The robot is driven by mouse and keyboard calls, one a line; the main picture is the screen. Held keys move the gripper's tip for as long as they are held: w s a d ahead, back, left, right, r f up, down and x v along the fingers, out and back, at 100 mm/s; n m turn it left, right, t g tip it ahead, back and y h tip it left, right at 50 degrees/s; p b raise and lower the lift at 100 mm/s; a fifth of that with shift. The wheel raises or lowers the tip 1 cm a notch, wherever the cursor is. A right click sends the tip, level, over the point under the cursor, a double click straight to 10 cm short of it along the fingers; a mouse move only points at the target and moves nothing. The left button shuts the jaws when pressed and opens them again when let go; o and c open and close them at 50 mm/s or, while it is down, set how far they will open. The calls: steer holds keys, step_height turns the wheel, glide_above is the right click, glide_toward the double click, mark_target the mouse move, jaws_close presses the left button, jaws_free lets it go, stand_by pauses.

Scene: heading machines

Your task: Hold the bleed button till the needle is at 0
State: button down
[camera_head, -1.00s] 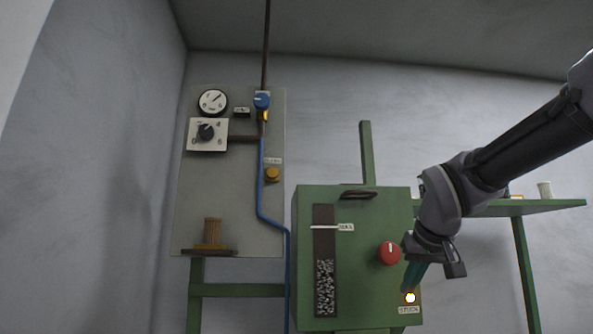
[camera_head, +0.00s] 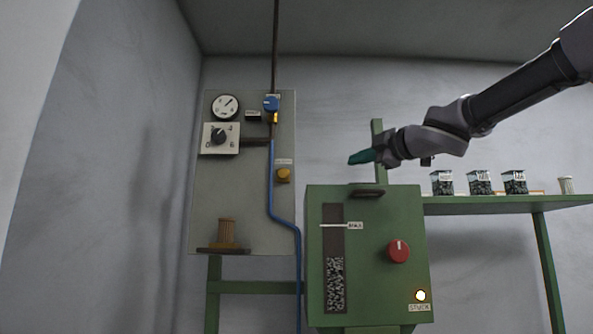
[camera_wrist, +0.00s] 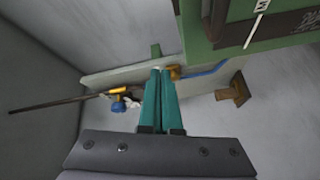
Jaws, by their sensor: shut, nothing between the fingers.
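The bleed button is likely the amber button (camera_head: 283,175) under a small label on the grey panel (camera_head: 240,180); the label is too small to read. The round white gauge (camera_head: 225,107) is at the panel's upper left, and its dark needle points to the upper right, away from the left end of the scale. My gripper (camera_head: 354,160) is shut and empty, above the green machine and to the right of the button, apart from it. In the wrist view its teal fingers (camera_wrist: 160,72) lie together, with an amber part (camera_wrist: 174,73) just beyond their tips.
The green machine (camera_head: 375,290) has a red knob (camera_head: 399,251), a lit lamp (camera_head: 420,296) and a handle on top. A blue knob (camera_head: 271,103) and blue hose (camera_head: 270,190) are on the panel. Several jars (camera_head: 480,183) stand on the right shelf.

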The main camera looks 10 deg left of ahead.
steer(key=s+a+n+g+y, duration=0.2)
steer(key=s+a+n+g, duration=0.2)
steer(key=a+n, duration=0.3)
steer(key=shift+s+a+g, duration=0.2)
steer(key=shift+a+g, duration=0.25)
steer(key=shift+g, duration=0.15)
glide_toward(279, 172)
steer(key=s+a, duration=0.1)
steer(key=a, duration=0.2)
steer(key=shift+w+a+f, duration=0.2)
steer(key=shift+w+a, duration=0.3)
steer(key=shift+w, duration=0.4)
steer(key=shift+w+a+f, duration=0.15)
steer(key=shift+w+a, duration=0.3)
steer(key=shift+w, duration=0.4)
